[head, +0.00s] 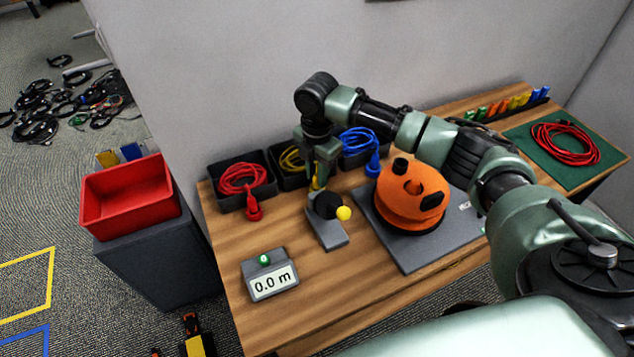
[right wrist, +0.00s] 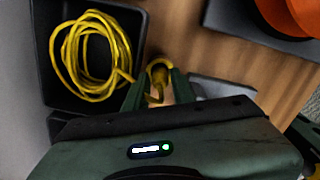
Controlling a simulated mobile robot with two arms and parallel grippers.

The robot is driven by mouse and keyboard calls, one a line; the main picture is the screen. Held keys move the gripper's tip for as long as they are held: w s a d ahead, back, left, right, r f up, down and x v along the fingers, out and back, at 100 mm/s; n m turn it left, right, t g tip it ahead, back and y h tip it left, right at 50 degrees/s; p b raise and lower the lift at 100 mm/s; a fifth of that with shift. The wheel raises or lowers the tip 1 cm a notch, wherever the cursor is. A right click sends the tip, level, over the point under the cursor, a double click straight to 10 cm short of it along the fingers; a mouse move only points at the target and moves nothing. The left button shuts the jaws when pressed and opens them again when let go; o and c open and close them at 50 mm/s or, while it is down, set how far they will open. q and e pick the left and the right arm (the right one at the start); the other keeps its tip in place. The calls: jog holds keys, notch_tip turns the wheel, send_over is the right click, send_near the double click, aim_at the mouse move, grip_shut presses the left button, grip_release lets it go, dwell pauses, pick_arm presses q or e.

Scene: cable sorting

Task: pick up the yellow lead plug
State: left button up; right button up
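The yellow lead plug (right wrist: 160,74) stands on the wooden table in front of the bin with the coiled yellow lead (right wrist: 92,58). In the head view the plug (head: 316,183) is mostly hidden by my right gripper. My right gripper (right wrist: 158,92) is over the plug from above, with one green finger on each side of it. The fingers look apart, with wood showing between them; contact with the plug cannot be made out. The yellow coil also shows in the head view (head: 292,159). My left gripper is not in view.
A red lead (head: 242,180) and a blue lead (head: 358,142) lie in bins either side. An orange reel (head: 411,197) on a grey plate stands close at the right. A red tray (head: 130,193) stands left.

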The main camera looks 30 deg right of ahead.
jog(key=shift+f, duration=0.35)
grip_shut()
jog(key=shift+r, duration=0.1)
